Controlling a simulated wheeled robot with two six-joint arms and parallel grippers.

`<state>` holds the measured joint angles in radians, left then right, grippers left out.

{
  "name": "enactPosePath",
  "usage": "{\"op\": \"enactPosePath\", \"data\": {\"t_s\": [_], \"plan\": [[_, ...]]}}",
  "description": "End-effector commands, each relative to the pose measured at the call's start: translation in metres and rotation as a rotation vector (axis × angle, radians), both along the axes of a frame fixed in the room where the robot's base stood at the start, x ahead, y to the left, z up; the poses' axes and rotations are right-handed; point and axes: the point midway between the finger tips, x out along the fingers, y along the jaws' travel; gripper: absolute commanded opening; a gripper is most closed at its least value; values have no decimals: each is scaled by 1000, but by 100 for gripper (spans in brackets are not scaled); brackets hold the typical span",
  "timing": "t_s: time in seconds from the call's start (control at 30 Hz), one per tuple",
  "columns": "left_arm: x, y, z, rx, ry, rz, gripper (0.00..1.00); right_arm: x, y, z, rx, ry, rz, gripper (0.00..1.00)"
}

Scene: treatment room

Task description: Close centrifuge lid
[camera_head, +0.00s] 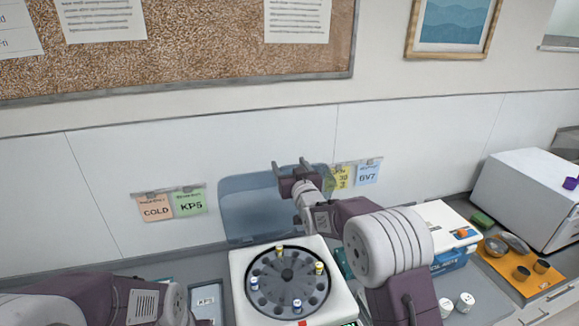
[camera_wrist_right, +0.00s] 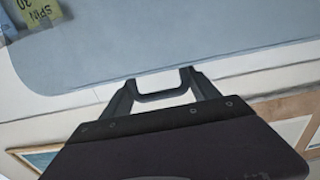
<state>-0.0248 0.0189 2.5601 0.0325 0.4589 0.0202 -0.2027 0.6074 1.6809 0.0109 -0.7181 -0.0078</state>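The centrifuge (camera_head: 240,262) is a white box at the bottom centre of the head view. Its round dark rotor (camera_head: 262,290) is exposed and holds several capped tubes. The translucent blue lid (camera_head: 245,212) stands raised and upright at the back. It also fills the upper part of the right wrist view (camera_wrist_right: 170,40). My right gripper (camera_head: 291,167) is at the lid's upper right edge, its two fingers apart with nothing seen between them. In the right wrist view its fingers (camera_wrist_right: 160,84) point toward the lid; contact cannot be told. My left forearm enters at lower left; its gripper is out of view.
Sticky notes (camera_head: 173,205) hang on the wall behind. To the right are a white box (camera_head: 445,226), an orange tray (camera_head: 515,268) with cups, two small white jars (camera_head: 456,304) and a large white appliance (camera_head: 525,195). A grey tray (camera_head: 205,300) lies left of the centrifuge.

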Motion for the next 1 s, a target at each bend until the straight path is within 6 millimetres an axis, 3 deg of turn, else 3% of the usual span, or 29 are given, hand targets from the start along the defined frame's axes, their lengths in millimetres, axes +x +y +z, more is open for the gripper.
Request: {"op": "enactPosePath", "data": {"t_s": [0.03, 0.07, 0.67, 0.87, 1.0], "plan": [[0, 0, 0, 0, 0, 0, 36, 0, 0, -1, 0, 2, 0, 8], [0, 0, 0, 0, 0, 0, 36, 0, 0, -1, 0, 2, 0, 0], [0, 0, -9, 0, 0, 0, 36, -9, -1, -5, -2, 6, 0, 0], [0, 0, -26, 0, 0, 0, 36, -23, -4, -13, -2, 7, 0, 0], [0, 0, -53, 0, 0, 0, 36, -46, -9, -25, -2, 7, 0, 0]]}}
